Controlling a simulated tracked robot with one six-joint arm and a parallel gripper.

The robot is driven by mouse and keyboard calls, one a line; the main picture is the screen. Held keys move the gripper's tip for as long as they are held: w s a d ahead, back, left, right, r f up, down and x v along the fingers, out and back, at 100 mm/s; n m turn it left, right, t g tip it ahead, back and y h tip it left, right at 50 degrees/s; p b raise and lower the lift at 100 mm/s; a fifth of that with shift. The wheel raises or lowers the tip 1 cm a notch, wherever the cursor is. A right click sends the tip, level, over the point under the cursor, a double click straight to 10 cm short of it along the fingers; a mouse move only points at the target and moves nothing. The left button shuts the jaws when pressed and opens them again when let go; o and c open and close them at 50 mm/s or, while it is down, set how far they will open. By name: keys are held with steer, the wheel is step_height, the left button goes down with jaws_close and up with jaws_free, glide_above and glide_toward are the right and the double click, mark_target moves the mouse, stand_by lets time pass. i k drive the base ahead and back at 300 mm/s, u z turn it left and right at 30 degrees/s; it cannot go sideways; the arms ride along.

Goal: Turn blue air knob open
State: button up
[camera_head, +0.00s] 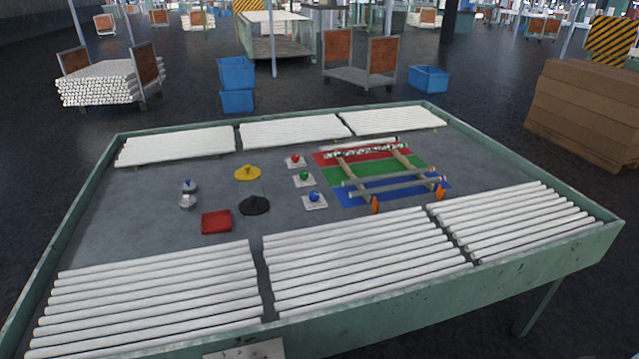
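The blue air knob (314,197) sits on a small white square plate on the grey table (130,215), near the middle. It is the nearest of three knobs in a row. The green knob (304,176) and the red knob (295,159) stand behind it on like plates. The knob's turn position is too small to tell. My gripper is not in view.
Bundles of white tubes (360,262) line the front and back of the table. A rack with tubes (390,182) stands right of the knobs on red, green and blue areas. A black disc (255,205), yellow disc (247,173) and red block (216,222) lie left. A raised green rim surrounds the table.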

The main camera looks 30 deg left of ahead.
mark_target(314, 196)
steer(key=u, duration=0.3)
steer(key=i, duration=0.75)
steer(key=u, duration=1)
steer(key=i, duration=0.8)
steer(key=u, duration=0.55)
